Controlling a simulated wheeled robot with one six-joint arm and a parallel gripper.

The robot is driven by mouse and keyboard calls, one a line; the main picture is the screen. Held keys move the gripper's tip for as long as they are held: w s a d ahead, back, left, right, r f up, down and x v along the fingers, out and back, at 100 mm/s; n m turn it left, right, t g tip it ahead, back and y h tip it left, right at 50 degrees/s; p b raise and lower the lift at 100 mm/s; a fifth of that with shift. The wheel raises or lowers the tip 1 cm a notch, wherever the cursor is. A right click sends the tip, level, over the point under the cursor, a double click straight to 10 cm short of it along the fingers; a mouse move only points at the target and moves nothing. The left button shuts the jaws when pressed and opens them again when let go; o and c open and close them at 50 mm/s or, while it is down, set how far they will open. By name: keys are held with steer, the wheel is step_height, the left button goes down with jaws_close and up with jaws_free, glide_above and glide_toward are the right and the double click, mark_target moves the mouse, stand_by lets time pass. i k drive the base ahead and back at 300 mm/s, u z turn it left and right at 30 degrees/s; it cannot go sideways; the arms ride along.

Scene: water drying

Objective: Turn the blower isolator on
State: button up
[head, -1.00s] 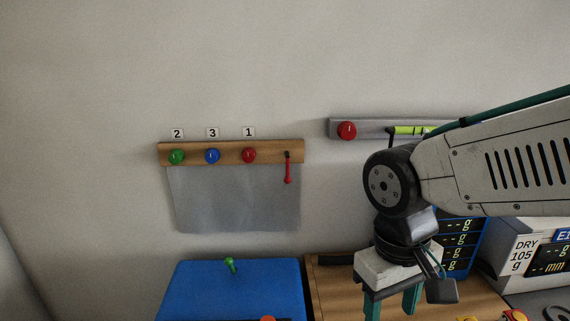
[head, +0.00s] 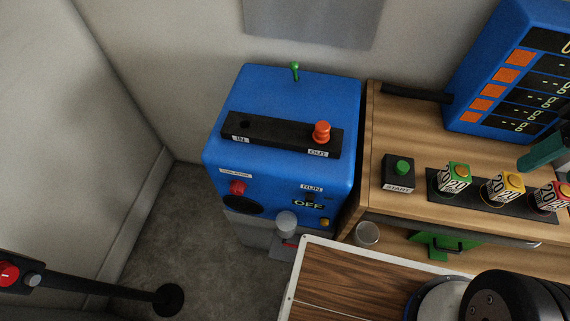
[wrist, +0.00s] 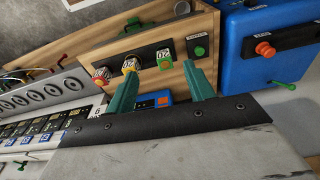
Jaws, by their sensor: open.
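The blue blower box (head: 285,130) stands on the floor left of the wooden bench. On its front is a red knob (head: 237,187) under a small white label too small to read surely. A display on the same front reads OFF (head: 308,204), below a RUN label.
An orange knob (head: 321,132) sits by OUT on the box's top slot, with a green lever (head: 295,72) behind. The bench (head: 400,125) holds a START button (head: 402,168) and several numbered blocks. A wood-topped surface (head: 350,285) is in front.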

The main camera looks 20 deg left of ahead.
mark_target(238, 187)
steer(key=k, duration=1.15)
steer(key=u, duration=0.75)
steer(key=i, duration=0.9)
steer(key=u, duration=1.15)
steer(key=k, duration=0.65)
steer(key=z, duration=1.1)
